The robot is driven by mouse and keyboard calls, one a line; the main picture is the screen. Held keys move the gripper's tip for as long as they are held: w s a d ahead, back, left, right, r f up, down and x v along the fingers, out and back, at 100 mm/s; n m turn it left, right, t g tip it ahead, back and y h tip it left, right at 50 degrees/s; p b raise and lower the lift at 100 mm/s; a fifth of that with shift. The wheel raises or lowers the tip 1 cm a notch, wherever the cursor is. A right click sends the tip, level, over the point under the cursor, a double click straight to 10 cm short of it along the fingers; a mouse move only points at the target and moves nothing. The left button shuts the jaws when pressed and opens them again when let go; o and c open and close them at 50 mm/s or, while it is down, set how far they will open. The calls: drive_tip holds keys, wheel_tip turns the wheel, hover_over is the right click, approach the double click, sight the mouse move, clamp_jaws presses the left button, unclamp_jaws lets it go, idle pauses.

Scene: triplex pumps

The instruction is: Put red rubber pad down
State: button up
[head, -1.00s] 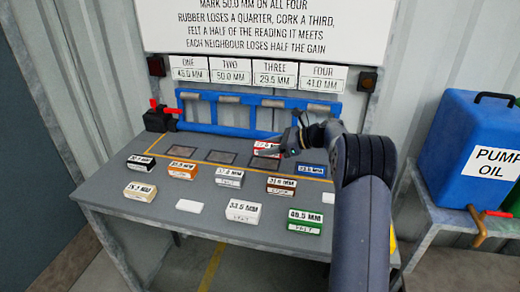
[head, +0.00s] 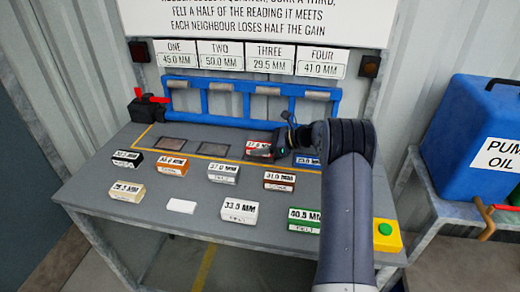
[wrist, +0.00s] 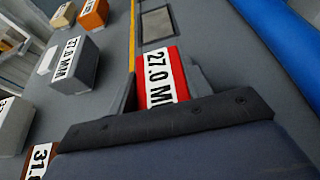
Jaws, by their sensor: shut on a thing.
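The red rubber pad (head: 258,145) is a small red block with a white label, read as 27.0 MM in the wrist view (wrist: 156,66). My gripper (head: 266,151) is shut on it, with a finger on each side in the wrist view (wrist: 164,88). In the head view the pad is at the third dark plate position on the grey bench, below the sign THREE. The pad and gripper hide that plate. I cannot tell whether the pad touches the bench.
Two bare dark plates (head: 172,143) and (head: 213,149) lie to the left. A blue block (head: 308,161) is partly behind my arm. Several labelled blocks, such as the orange one (head: 171,167), stand nearer the front. A blue pipe frame (head: 245,118) runs along the back.

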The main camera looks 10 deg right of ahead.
drive_tip(key=shift+f, duration=0.6)
drive_tip(key=shift+f, duration=0.15)
drive_tip(key=o, duration=1.1)
drive_tip(key=shift+c, duration=0.2)
drive_tip(key=v, duration=1.2)
drive_tip(key=shift+s+b, duration=0.1)
drive_tip(key=shift+b, duration=0.25)
